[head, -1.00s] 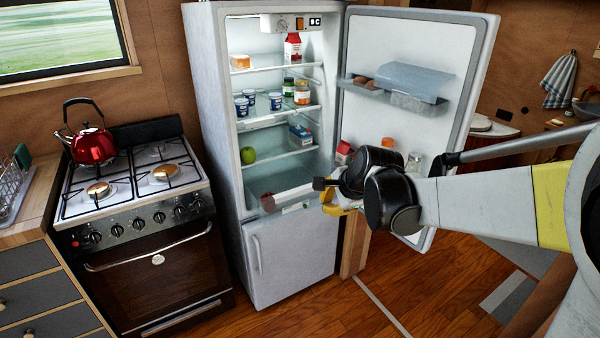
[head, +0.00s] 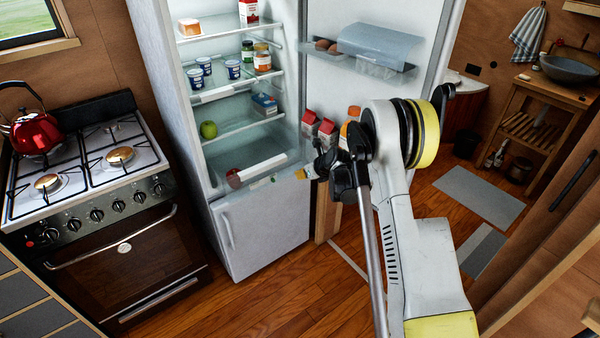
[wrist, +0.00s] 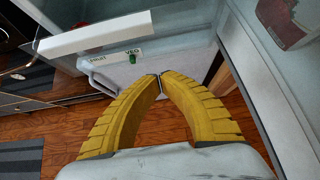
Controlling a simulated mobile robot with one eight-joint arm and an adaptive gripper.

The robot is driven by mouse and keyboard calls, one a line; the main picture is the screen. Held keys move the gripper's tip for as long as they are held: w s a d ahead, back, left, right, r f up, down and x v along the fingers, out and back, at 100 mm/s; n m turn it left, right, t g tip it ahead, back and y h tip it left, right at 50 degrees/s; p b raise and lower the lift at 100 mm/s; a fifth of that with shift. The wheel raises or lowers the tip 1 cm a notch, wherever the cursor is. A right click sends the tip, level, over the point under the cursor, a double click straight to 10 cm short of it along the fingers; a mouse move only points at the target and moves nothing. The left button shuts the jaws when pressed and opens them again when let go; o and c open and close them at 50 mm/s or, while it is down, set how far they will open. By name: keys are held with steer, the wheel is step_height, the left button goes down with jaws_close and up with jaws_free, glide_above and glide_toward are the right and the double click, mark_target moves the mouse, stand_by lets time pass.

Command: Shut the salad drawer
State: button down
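The salad drawer (head: 262,168) is the clear bin with a white front bar at the bottom of the open fridge's upper compartment. In the wrist view its white bar (wrist: 95,33) is at upper left, above a fruit/veg strip with a green slider (wrist: 133,56). How far the drawer stands out is hard to tell. A dark red item (head: 234,178) is at its left end. My gripper (head: 303,173) is just right of the drawer's front, partly hidden by my arm. In the wrist view its yellow fingers (wrist: 160,76) meet at the tips, with nothing between them, apart from the bar.
The fridge door (head: 420,40) stands open at right, with cartons (head: 318,128) on its lower shelf near my arm. The lower fridge door (head: 265,230) is shut. A stove (head: 90,180) stands at left. The wooden floor (head: 270,300) in front is clear.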

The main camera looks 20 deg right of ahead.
mark_target(284, 171)
steer(key=b+x, duration=0.1)
steer(key=x, duration=0.2)
steer(key=b+x, duration=0.1)
steer(key=x, duration=0.2)
steer(key=w+r+b+x, duration=0.1)
steer(key=x, duration=0.2)
steer(key=shift+w+a+b, duration=0.15)
steer(key=shift+a+b, duration=0.05)
steer(key=shift+b, duration=0.1)
steer(key=shift+w+a+r, duration=0.1)
steer(key=shift+w+a, duration=0.05)
steer(key=shift+w, duration=0.45)
